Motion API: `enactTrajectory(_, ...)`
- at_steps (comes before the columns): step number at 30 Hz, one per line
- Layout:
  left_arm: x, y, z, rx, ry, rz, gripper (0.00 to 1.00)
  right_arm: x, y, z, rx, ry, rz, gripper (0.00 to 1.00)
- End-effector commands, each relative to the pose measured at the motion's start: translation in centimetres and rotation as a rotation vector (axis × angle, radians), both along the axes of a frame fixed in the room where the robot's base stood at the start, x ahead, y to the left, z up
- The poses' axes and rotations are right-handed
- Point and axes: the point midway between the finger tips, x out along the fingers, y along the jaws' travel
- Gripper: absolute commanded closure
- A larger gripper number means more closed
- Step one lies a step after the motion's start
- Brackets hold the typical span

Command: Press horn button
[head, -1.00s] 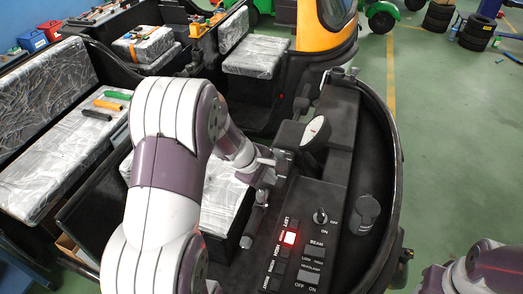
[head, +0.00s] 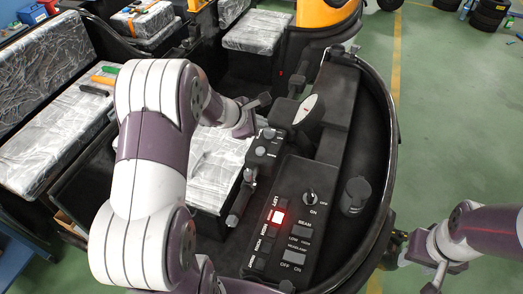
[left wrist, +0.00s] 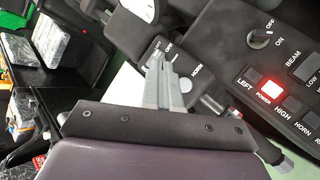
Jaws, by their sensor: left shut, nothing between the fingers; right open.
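In the left wrist view the shut fingers (left wrist: 163,65) overlap this box, beside a printed HORN label (left wrist: 197,70); the button by that label is partly hidden, and contact cannot be told. The dashboard panel also carries a HORN label (left wrist: 302,126) in its switch row, right of the red-lit POWER switch (left wrist: 270,89). My right gripper (head: 432,278) is open and empty, at the lower right outside the vehicle.
A rotary knob (head: 310,197) and a dark cylindrical holder (head: 355,195) stand on the dash. A round gauge (head: 308,110) rises behind the handlebar. The black curved body rim (head: 391,150) bounds the cab. Plastic-wrapped seats (head: 50,60) lie left; green floor is open at right.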

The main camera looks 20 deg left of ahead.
Motion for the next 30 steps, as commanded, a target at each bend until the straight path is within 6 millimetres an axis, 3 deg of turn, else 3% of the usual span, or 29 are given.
enactTrajectory(12, 0.0, 0.0, -6.6, 0.000, 0.000, 0.000, 1.00, 0.0, 0.0, -5.1, 0.000, 0.000, 0.000, 0.57)
enactTrajectory(15, 0.0, 0.0, -7.5, 0.000, 0.001, -0.001, 1.00, 0.0, 0.0, -6.2, 0.000, 0.000, 0.000, 0.57)
enactTrajectory(30, 0.0, 0.0, -7.6, 0.000, 0.001, -0.001, 1.00, 0.0, 0.0, -6.4, 0.000, 0.000, 0.000, 0.57)
